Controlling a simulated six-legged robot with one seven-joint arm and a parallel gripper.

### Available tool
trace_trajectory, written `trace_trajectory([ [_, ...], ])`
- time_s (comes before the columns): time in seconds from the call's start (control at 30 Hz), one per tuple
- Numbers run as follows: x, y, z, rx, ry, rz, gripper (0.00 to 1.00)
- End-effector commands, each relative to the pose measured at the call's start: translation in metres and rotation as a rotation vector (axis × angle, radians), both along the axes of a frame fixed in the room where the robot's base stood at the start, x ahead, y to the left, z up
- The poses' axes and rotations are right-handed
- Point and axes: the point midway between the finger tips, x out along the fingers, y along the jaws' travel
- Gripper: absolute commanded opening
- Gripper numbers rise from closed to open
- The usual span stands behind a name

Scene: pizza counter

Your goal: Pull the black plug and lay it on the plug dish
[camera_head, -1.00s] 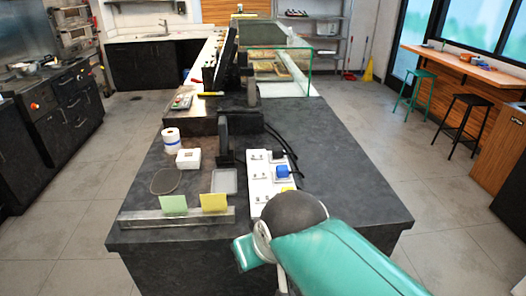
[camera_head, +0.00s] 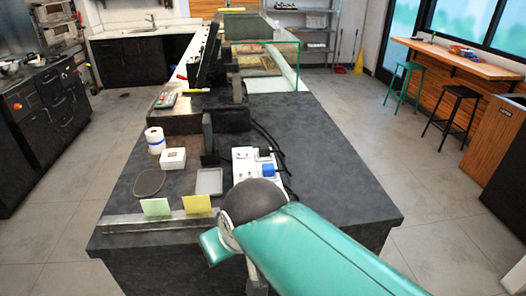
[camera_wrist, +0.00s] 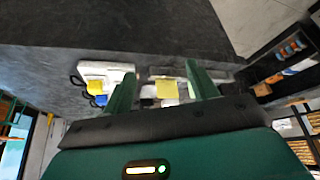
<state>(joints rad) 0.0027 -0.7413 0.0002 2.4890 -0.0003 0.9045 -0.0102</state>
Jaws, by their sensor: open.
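The white socket strip (camera_head: 243,166) lies on the dark counter, partly hidden by my arm. The small black plug (camera_head: 264,152) is at its far right end, with a black cable beside it. A blue plug (camera_head: 267,170) sits just nearer. The grey rectangular dish (camera_head: 209,183) and a dark oval dish (camera_head: 150,183) lie empty to the left; I cannot tell which is the plug dish. My gripper (camera_wrist: 163,85) is open and empty in the wrist view, its green fingers apart. There the strip (camera_wrist: 112,72) and blue plug (camera_wrist: 101,100) show left; the black plug is not distinguishable.
A yellow card (camera_head: 197,204) and a green card (camera_head: 156,207) stand at a metal rail (camera_head: 125,224) along the front edge. A white box (camera_head: 173,158) and a paper roll (camera_head: 155,140) stand at left. The counter's right side is clear.

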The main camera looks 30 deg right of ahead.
Motion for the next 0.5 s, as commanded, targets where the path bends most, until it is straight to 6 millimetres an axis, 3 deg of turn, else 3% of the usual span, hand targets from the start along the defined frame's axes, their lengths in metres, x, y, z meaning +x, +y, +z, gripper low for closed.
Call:
trace_trajectory([
  [0.17,0.022,-0.007,0.021,-0.044,0.029,0.046,0.58],
  [0.5,0.112,-0.041,0.077,-0.175,0.138,0.245,0.58],
])
